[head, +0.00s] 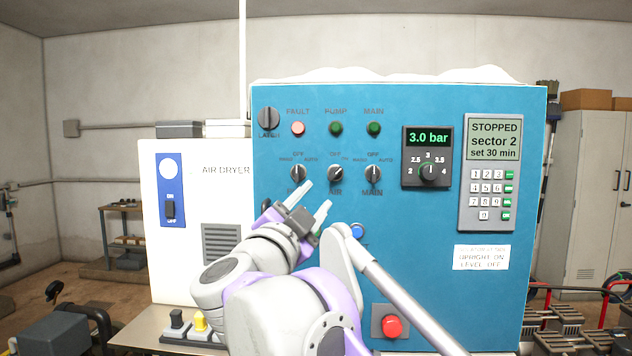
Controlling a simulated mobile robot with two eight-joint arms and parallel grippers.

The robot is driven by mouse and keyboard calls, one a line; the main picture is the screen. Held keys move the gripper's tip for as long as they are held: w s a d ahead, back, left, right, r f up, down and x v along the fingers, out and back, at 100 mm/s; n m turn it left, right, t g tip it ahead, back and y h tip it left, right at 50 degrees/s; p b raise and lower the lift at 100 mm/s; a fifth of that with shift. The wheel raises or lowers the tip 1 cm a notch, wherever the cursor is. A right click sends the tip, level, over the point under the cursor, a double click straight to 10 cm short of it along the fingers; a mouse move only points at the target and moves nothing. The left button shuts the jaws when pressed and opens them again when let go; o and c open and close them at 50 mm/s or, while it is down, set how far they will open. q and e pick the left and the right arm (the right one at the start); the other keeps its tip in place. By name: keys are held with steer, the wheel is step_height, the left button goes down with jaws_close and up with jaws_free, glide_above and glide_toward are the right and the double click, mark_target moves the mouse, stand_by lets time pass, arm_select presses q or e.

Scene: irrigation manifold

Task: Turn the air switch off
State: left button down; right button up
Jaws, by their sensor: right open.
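The blue control panel (400,270) faces me. The air switch (335,174) is a dark rotary knob, the middle one in a row of three, with the label AIR under it. I see no contact with the knob. A white label (481,257) reads UPRIGHT ON, LEVEL OFF. My left gripper is not in view.
The main switch (373,174) is close on the right, and another rotary switch (298,174) on the left. A pressure dial (428,174) reads 3.0 bar. The white air dryer (205,190) stands left.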

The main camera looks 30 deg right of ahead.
mark_target(334, 176)
steer(key=p+x, duration=0.1)
steer(key=x, duration=0.9)
steer(key=shift+w+d, duration=0.1)
steer(key=shift+d, duration=0.1)
jaws_close()
